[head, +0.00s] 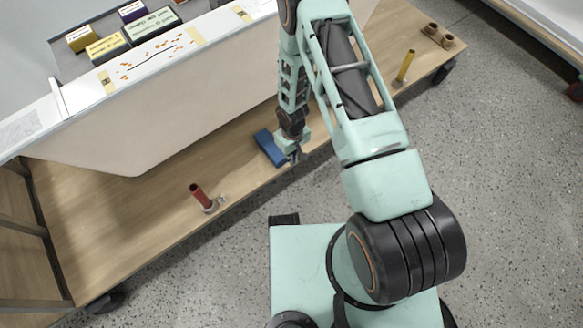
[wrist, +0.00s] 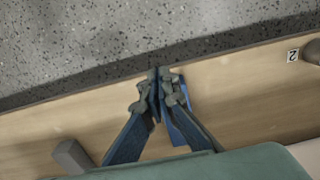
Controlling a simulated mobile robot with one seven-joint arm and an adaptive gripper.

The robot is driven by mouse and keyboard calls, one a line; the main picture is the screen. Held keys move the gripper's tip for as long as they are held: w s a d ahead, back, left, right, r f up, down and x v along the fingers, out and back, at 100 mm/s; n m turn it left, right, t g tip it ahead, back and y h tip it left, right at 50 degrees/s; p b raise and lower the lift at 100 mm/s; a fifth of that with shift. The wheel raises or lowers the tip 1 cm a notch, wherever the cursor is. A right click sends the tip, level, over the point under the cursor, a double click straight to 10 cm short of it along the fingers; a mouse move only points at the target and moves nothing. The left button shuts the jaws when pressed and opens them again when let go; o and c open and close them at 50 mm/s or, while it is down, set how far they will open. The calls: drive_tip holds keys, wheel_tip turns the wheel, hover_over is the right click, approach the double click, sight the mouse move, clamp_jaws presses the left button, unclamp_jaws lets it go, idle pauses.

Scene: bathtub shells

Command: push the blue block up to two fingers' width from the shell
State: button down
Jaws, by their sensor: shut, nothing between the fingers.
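The blue block (head: 267,149) lies on the wooden bench top, in front of the pale shell (head: 165,125). A strip of bare wood shows between block and shell in the head view; its exact width is hard to judge. My gripper (head: 296,157) is low at the right side of the block, pointing down. In the wrist view my gripper (wrist: 158,80) is shut with its fingertips together and nothing held. Part of the blue block (wrist: 185,94) shows just right of the fingers, the rest hidden behind them. I cannot tell whether they touch.
A red cylinder (head: 200,196) stands left near the bench's front edge. A yellow cylinder (head: 405,66) and a brown double piece (head: 438,35) stand at the right end. Boxes (head: 106,48) sit behind the shell. A grey block (wrist: 72,156) shows in the wrist view.

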drive_tip(key=w+a+f+b, duration=0.2)
drive_tip(key=w+f+b, duration=0.1)
drive_tip(key=f, duration=0.7)
drive_tip(key=shift+w+a+f+b, duration=0.15)
drive_tip(key=shift+a+b, duration=0.05)
drive_tip(key=shift+b, duration=0.45)
